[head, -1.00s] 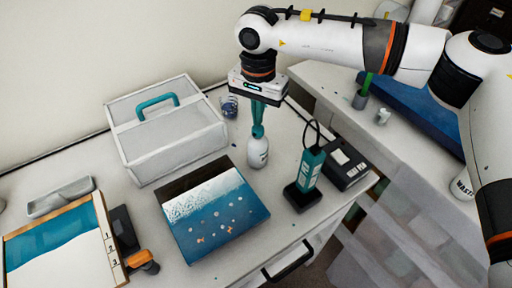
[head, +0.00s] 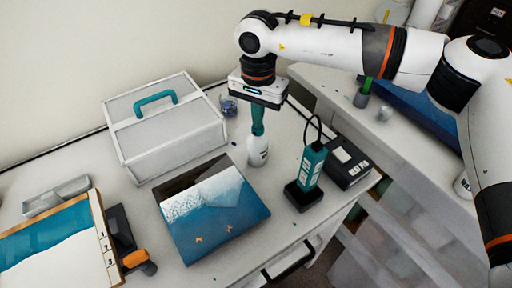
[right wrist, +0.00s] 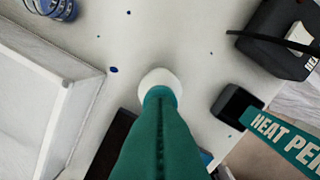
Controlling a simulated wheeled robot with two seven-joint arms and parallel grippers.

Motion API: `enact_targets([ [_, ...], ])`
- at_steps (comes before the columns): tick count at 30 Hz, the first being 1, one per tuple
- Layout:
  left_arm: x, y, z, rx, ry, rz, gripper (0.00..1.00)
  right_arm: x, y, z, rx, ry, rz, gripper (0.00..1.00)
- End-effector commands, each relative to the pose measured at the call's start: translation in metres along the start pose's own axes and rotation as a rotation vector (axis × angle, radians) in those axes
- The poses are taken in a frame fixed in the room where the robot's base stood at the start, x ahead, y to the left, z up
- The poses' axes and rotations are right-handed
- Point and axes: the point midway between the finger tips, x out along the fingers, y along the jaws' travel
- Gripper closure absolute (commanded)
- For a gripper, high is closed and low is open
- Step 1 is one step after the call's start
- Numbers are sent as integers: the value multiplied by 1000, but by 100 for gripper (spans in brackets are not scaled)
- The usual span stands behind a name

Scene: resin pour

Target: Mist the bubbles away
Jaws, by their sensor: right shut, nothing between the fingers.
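The resin panel (head: 235,222) lies on the bench, painted dark, white and blue. Two small orange marks (head: 199,240) show on its blue part. A pale translucent patch (head: 222,187) shows over its upper right. A white spray bottle (head: 258,152) stands upright at the panel's upper right corner. My right gripper (head: 257,128) points down right above the bottle, its teal fingers closed together. In the right wrist view, the closed fingers (right wrist: 158,125) hide most of the bottle, with its white part (right wrist: 158,79) showing beyond them. My left gripper is out of view.
A teal heat pen (head: 311,165) stands in a black base right of the bottle, beside a black box (head: 347,163). A white case with a teal handle (head: 165,130) stands behind the panel. A numbered board (head: 60,245) lies at left.

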Motion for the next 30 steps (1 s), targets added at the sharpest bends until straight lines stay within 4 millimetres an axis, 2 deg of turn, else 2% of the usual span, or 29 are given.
enact_targets([
  [8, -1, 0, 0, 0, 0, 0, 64, -1, 0, 0, 0, 1, -2, 100],
  [19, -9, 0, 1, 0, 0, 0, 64, -19, 0, 0, 0, 0, -1, 100],
  [30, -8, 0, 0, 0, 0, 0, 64, -19, 0, 0, 0, 0, -1, 100],
])
